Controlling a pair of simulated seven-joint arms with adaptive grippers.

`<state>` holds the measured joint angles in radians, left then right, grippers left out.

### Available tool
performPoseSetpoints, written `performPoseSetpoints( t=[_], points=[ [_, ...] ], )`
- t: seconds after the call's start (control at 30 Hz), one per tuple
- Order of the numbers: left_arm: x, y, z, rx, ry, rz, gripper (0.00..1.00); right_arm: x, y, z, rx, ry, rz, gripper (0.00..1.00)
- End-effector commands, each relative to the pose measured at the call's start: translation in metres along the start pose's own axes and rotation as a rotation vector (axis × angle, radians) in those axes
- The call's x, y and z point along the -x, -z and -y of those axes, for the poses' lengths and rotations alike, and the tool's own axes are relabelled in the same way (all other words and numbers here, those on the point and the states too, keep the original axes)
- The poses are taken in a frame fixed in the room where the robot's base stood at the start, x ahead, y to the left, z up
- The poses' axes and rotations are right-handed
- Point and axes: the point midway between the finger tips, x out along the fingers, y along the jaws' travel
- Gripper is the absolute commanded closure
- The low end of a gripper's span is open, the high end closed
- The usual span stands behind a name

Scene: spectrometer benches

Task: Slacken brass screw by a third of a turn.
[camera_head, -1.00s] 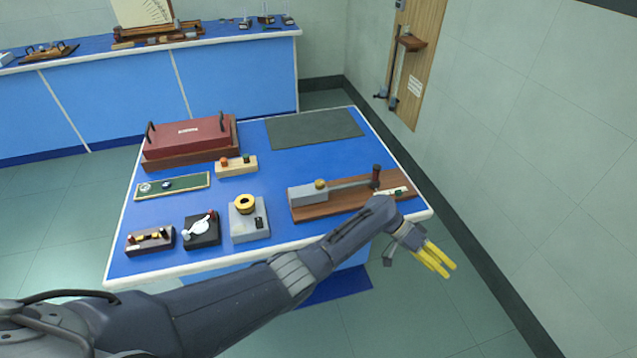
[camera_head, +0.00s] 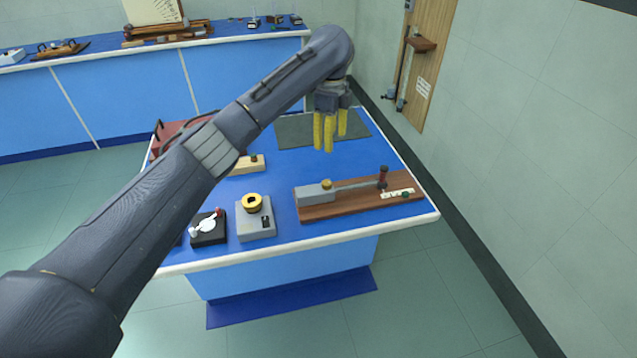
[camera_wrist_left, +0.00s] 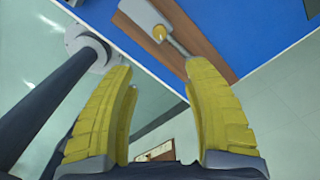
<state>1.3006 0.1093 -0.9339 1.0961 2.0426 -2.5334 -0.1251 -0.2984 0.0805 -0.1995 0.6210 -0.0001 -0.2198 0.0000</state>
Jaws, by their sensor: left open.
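The brass screw (camera_head: 327,184) is a small round gold knob on top of a grey block (camera_head: 312,195). The block sits at the left end of a brown wooden board (camera_head: 345,209), with a bar running right to a dark upright handle (camera_head: 383,176). My left gripper (camera_head: 328,149) hangs fingers down above and behind the screw in the head view, open and empty, not touching it. In the left wrist view the screw (camera_wrist_left: 160,33) shows beyond the two spread yellow fingers (camera_wrist_left: 160,70). My right gripper is in neither view.
A dark mat (camera_head: 295,129) lies behind. My left arm hides part of the table's left side.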

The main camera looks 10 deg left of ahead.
Motion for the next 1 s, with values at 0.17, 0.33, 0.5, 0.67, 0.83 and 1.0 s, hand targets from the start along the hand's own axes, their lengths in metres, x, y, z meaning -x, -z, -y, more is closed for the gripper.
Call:
performPoseSetpoints(
  t=[0.17, 0.33, 0.5, 0.67, 0.83, 1.0],
  points=[
    [-0.008, -0.003, 0.0, -0.01, 0.002, 0.013, 0.5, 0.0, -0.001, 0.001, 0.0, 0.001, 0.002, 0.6],
    [-0.034, -0.002, 0.0, -0.008, 0.0, 0.01, 0.5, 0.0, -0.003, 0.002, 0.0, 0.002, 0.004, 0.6],
    [-0.065, -0.003, 0.0, -0.006, -0.001, 0.009, 0.5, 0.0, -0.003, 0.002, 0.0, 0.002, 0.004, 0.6],
    [-0.094, -0.003, 0.0, -0.005, -0.001, 0.009, 0.5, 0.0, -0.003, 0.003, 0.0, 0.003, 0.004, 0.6],
    [-0.123, -0.004, 0.0, -0.004, -0.001, 0.01, 0.5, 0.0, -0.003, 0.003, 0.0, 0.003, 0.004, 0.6],
    [-0.146, -0.004, 0.0, -0.006, 0.001, 0.011, 0.5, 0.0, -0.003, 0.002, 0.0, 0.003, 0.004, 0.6]
  ],
)
